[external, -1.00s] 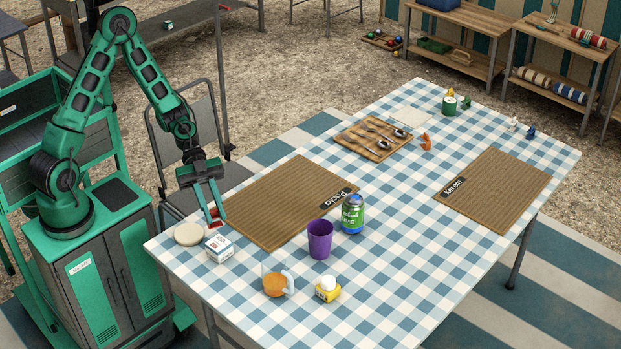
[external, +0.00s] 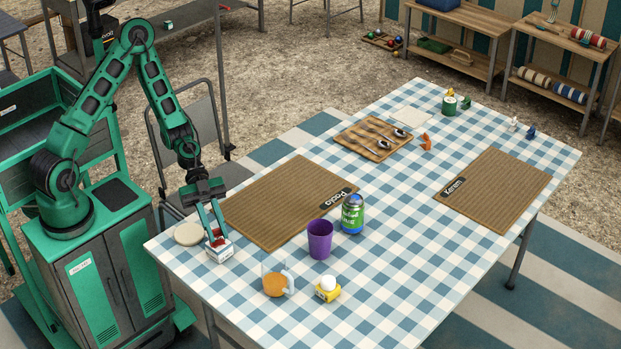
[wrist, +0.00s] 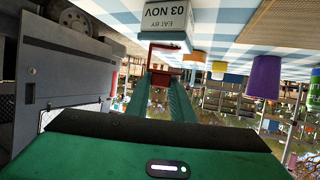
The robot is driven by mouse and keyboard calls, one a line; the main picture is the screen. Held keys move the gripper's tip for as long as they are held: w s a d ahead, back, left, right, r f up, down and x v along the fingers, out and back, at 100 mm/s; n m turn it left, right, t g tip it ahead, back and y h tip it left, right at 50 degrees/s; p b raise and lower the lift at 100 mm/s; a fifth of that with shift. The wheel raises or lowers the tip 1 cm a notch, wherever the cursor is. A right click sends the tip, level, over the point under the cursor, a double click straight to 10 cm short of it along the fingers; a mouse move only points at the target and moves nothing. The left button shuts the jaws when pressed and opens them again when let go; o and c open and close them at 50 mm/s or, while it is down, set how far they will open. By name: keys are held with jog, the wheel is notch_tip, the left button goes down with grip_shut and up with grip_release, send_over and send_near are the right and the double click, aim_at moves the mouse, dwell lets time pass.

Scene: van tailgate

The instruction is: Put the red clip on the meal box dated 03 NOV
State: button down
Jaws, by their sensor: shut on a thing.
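The meal box (external: 219,254) is a small white and blue-grey carton at the near left of the table. In the wrist view the meal box (wrist: 163,18) appears upside down and its label reads "EAT BY 03 NOV". My gripper (external: 216,236) points down just over this box. It is shut on the red clip (wrist: 162,79), which also shows in the external view (external: 218,242) at the box's top. In the wrist view the clip's open end meets or overlaps the box's top edge; I cannot tell whether it grips the edge.
A round pale disc (external: 188,234) lies close to the box's left. A brown placemat (external: 280,205) lies behind it.

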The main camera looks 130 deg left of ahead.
jog(key=c, duration=1.5)
grip_release()
jog(key=shift+c, duration=0.2)
